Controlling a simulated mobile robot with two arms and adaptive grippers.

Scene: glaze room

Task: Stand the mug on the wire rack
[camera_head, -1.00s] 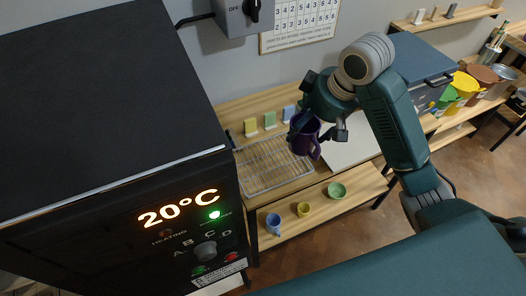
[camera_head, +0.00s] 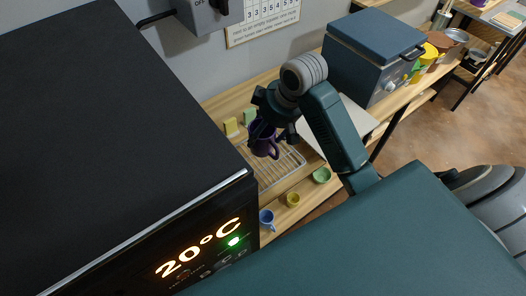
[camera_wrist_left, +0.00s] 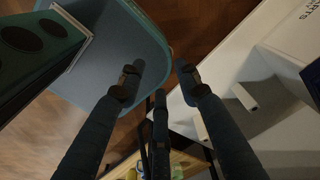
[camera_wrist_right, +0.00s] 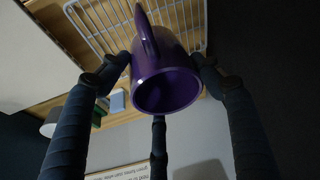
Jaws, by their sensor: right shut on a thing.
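The purple mug (camera_head: 262,142) is held by my right gripper (camera_head: 272,128) and hangs in front of the wire rack (camera_head: 284,166) in the head view. In the right wrist view my right gripper (camera_wrist_right: 160,70) has its fingers on both sides of the mug (camera_wrist_right: 168,88). The mug's opening faces that camera and its handle points to the top of the picture. The rack's white wires (camera_wrist_right: 90,22) show behind the mug; I cannot tell the height between them. My left gripper (camera_wrist_left: 158,76) is open and empty, away from the rack.
The black kiln (camera_head: 110,120) stands close on the left of the rack. Coloured test tiles (camera_head: 232,126) stand behind the rack. A blue cup (camera_head: 267,219), yellow cup (camera_head: 293,200) and green bowl (camera_head: 322,175) sit on the lower shelf. A blue-grey box (camera_head: 370,55) is at the right.

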